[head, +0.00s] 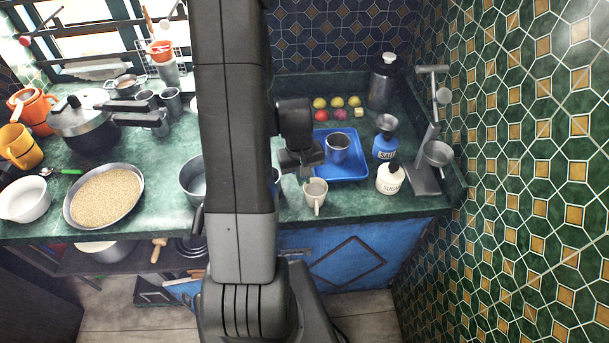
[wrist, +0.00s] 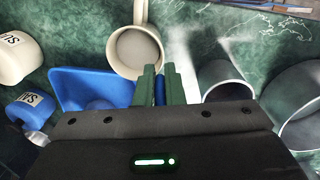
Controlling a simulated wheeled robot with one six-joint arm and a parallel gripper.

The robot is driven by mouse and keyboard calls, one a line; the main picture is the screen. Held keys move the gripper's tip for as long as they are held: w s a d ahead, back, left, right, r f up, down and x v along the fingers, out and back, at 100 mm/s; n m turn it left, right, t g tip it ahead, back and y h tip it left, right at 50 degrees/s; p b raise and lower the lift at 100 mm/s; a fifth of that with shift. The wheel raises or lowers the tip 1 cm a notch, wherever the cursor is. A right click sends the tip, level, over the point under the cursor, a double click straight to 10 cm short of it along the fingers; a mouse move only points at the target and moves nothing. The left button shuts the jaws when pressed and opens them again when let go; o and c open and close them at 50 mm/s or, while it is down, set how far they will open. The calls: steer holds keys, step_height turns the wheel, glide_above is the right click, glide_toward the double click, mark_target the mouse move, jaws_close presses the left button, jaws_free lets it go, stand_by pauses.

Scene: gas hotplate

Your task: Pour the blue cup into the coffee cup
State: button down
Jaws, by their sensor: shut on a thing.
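The coffee cup, a cream mug (head: 316,190), stands on the green counter just in front of the blue tray. In the wrist view the mug (wrist: 136,50) shows just beyond my fingertips, its inside visible. My gripper (wrist: 158,72) is shut on a narrow blue thing (wrist: 160,90), which I take to be the blue cup. Most of it is hidden by the fingers and gripper body, so its tilt and contents cannot be told. In the head view my gripper (head: 303,167) is dark, partly hidden, and close behind the mug.
The blue tray (head: 357,168) holds a grey metal cup (head: 338,148). Salt (head: 384,147) and sugar (head: 390,180) jars stand to its right. A grey cup (wrist: 227,80) and a metal pot (wrist: 300,108) lie right of my fingers in the wrist view.

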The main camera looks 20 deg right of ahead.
steer(key=a+r+h+b, duration=0.1)
steer(key=b, duration=0.2)
steer(key=h+b, duration=0.2)
steer(key=b, duration=0.2)
steer(key=shift+w+a+r, duration=0.15)
steer(key=shift+a+r, duration=0.25)
steer(key=shift+a+r+h+b, duration=0.15)
steer(key=shift+a+h+b, duration=0.2)
steer(key=shift+h+b, duration=1.3)
steer(key=shift+r+y+b, duration=0.15)
steer(key=shift+y+b, duration=0.3)
steer(key=shift+b, duration=0.5)
steer(key=shift+f+g+h+b, duration=0.25)
steer(key=shift+g+h+b, duration=0.05)
steer(key=shift+b, duration=0.6)
steer(key=shift+f+h+b, duration=0.3)
steer(key=shift+h+b, duration=0.8)
steer(key=shift+b, duration=1.55)
steer(key=shift+a+r+h+b, duration=0.15)
steer(key=shift+h+b, duration=1.35)
steer(key=shift+b, duration=1)
